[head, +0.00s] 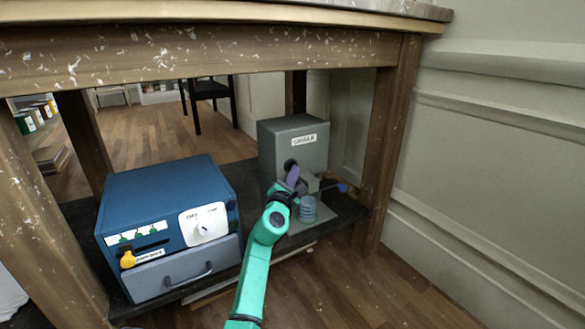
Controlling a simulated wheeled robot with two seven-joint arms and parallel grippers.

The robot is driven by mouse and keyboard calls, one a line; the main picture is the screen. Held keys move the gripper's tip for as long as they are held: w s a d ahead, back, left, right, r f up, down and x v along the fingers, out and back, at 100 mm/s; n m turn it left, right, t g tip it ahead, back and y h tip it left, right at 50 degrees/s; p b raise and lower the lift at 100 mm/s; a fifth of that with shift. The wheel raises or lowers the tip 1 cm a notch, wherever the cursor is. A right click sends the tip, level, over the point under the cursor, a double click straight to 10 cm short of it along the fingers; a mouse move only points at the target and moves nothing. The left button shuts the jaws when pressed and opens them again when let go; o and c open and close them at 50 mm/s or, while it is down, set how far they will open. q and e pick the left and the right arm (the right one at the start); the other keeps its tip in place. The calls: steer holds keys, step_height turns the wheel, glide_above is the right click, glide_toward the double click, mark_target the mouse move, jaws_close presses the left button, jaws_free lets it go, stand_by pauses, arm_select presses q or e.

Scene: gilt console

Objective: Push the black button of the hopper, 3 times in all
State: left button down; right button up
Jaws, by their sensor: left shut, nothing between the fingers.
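The grey hopper (279,139) stands on the low shelf under the table, with a white label that seems to read "CHALK". Its black button (289,164) is a round dark knob on the front, below the label. My left gripper (293,175), purple at the tip on a teal arm, is shut and empty. Its tip is at the button's lower edge in the head view; I cannot tell whether it touches. The gripper and arm hide part of the hopper's lower front. My right gripper is not in view.
A blue box (165,195) with a dial, a yellow knob and a grey drawer stands left of the hopper on the dark shelf (75,212). A ribbed bluish cup (308,208) and a blue-tipped lever (342,187) sit at the hopper's base. The tabletop edge (200,12) overhangs; a table leg stands right.

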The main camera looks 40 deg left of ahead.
arm_select(q)
steer(key=shift+s+d+p, duration=0.25)
steer(key=shift+d+p, duration=0.4)
steer(key=shift+d, duration=0.05)
steer(key=d+p, duration=0.1)
steer(key=s+d+p, duration=0.1)
steer(key=d, duration=0.1)
steer(key=d+p, duration=0.1)
steer(key=shift+s+d, duration=0.25)
steer(key=shift+d, duration=0.15)
